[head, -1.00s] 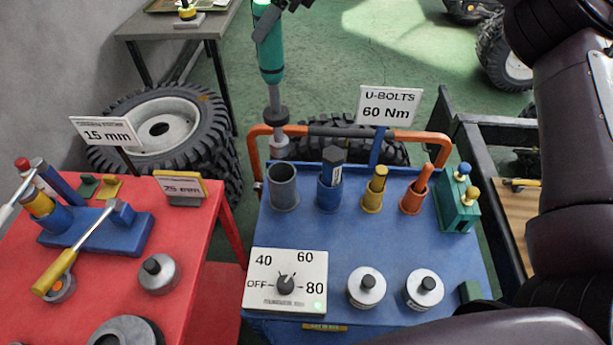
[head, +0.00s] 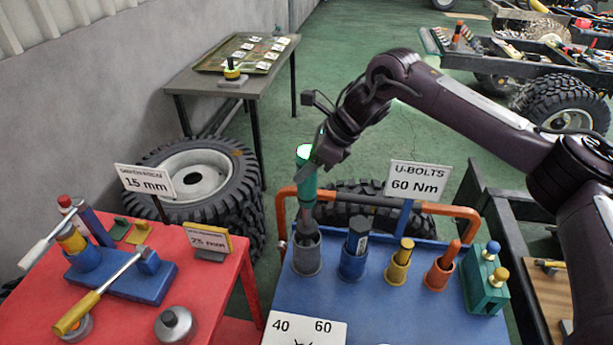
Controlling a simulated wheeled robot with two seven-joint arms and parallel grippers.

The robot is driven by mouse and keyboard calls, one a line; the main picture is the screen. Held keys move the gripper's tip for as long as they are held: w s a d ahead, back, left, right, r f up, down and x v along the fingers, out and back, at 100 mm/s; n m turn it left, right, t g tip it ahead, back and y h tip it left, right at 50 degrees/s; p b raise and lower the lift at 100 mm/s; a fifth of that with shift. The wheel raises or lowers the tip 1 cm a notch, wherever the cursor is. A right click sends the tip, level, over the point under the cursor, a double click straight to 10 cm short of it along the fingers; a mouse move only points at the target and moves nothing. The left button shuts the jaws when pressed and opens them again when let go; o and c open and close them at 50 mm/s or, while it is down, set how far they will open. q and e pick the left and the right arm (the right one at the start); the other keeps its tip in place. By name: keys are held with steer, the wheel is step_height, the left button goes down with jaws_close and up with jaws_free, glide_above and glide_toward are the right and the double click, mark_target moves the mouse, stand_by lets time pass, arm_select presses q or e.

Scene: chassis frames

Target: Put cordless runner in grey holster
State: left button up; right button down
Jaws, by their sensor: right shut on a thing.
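The cordless runner (head: 304,185) is a green tool with a lit green top and a grey shaft below. My right gripper (head: 318,158) is shut on its upper body, coming from the right. The runner stands nearly upright over the grey holster (head: 307,259) at the left back of the blue cart top. Its lower end is within the holster's mouth; how deep it sits and whether it touches bottom is hidden. My left gripper is not in view.
Right of the grey holster stand a blue holster (head: 354,262) with a dark tool, a yellow one (head: 398,270) and an orange one (head: 439,273). An orange rail (head: 281,215) and U-BOLTS sign (head: 419,180) rise behind. A red table (head: 225,285) stands at left.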

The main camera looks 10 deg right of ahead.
mark_target(306, 181)
step_height(306, 181, down, 4)
steer(key=shift+r+p, duration=0.25)
steer(key=shift+p, duration=0.45)
steer(key=shift+f, duration=0.3)
steer(key=shift+f, duration=0.15)
steer(key=c, duration=0.8)
jaws_free()
steer(key=shift+s, duration=0.1)
steer(key=shift+c, duration=0.2)
